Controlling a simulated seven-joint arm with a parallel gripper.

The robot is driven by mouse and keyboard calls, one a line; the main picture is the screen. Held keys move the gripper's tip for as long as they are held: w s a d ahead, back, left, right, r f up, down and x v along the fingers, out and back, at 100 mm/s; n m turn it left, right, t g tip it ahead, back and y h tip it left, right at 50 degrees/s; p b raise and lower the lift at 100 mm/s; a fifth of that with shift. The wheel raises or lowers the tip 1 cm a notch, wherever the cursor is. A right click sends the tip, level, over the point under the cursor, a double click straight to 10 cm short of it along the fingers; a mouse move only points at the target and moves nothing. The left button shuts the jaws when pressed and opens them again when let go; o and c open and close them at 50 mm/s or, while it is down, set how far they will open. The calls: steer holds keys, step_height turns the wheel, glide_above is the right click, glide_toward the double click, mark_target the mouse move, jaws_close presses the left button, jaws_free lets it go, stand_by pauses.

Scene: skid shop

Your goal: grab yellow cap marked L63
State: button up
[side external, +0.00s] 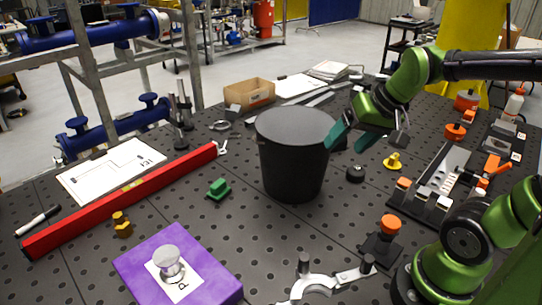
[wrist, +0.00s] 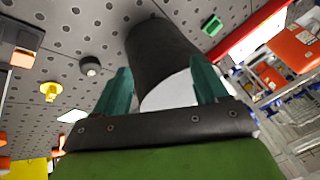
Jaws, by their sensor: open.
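A small yellow cap (side external: 393,161) with a wide base stands on the perforated dark table, right of the black bin. It also shows in the wrist view (wrist: 48,92), left of my fingers. No marking on it can be read. My gripper (side external: 346,142) has teal fingers and is open, with nothing between them that I can make out. It hangs above the table by the bin's right rim, left of the yellow cap and apart from it. In the wrist view, my gripper (wrist: 160,65) points toward the bin.
The tall black bin (side external: 291,160) stands close to my fingers and is the main obstacle. A black knob (side external: 355,174) sits between it and the cap. A fixture with orange-topped parts (side external: 436,190) stands to the right. A green block (side external: 218,189) and a brass-coloured part (side external: 122,225) lie left.

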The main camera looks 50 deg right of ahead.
steer(key=w+d+f+g+h, duration=0.1)
steer(key=w+d+f+g, duration=0.15)
steer(key=d, duration=1.35)
steer(key=n+g, duration=0.3)
steer(key=n, duration=0.3)
glide_above(397, 156)
step_height(397, 156, down, 3)
step_height(397, 156, down, 11)
steer(key=shift+s+a+r, duration=0.1)
steer(key=shift+a+r, duration=0.05)
steer(key=shift+r, duration=0.05)
steer(key=shift+f, duration=2.95)
steer(key=shift+c, duration=0.4)
steer(key=shift+r, duration=0.1)
steer(key=c, duration=1.1)
